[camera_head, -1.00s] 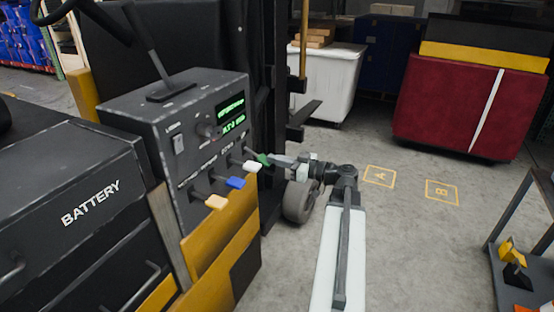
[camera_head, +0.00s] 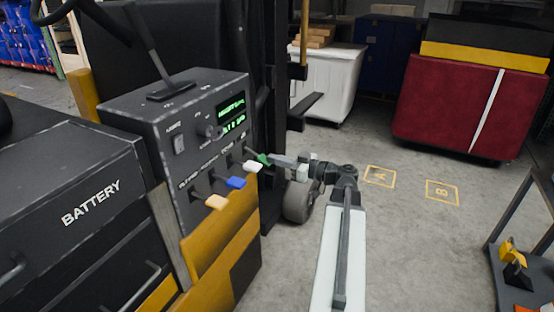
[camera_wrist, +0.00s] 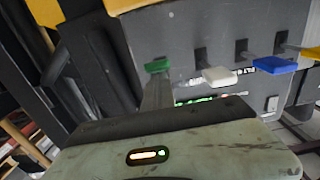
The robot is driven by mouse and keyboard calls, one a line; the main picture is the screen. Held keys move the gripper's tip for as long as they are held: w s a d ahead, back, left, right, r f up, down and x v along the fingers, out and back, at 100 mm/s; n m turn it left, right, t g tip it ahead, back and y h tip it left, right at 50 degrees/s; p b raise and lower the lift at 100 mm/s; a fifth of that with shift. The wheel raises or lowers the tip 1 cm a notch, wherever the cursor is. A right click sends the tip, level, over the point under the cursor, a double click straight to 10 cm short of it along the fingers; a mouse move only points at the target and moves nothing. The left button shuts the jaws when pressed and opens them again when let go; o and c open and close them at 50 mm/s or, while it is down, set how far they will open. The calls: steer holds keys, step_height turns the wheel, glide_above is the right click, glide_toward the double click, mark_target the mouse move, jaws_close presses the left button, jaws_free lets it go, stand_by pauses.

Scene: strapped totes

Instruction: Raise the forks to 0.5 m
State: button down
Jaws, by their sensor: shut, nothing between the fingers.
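The lift truck's control console (camera_head: 150,125) fills the left of the head view, with a lit green display (camera_head: 231,112) whose text is too blurred to read. A green-tipped lever (camera_head: 263,159) sticks out at the right end of the lever row. My gripper (camera_head: 273,160) is shut with its fingertips at the green knob, seemingly touching it. In the wrist view, the closed fingers (camera_wrist: 157,94) reach up to the green knob (camera_wrist: 158,65). A dark fork (camera_head: 305,104) shows beyond the mast (camera_head: 275,60), raised above the floor. Its exact height cannot be told.
White (camera_head: 252,167), blue (camera_head: 236,183) and tan (camera_head: 216,202) levers stand close beside the green one. A white bin (camera_head: 330,80) and a red tote (camera_head: 450,105) stand behind. Floor marks A (camera_head: 380,176) and B (camera_head: 442,192) lie on clear floor.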

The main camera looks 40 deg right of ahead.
steer(key=shift+w+a+f, duration=0.1)
steer(key=shift+a+f, duration=0.05)
steer(key=shift+f, duration=0.15)
step_height(320, 180, up, 5)
steer(key=s+p, duration=0.1)
steer(key=p, duration=0.4)
steer(key=f+b+v, duration=0.2)
steer(key=v, duration=0.8)
steer(key=shift+s+d, duration=0.25)
steer(key=shift+d, duration=0.2)
steer(key=shift+f, duration=0.1)
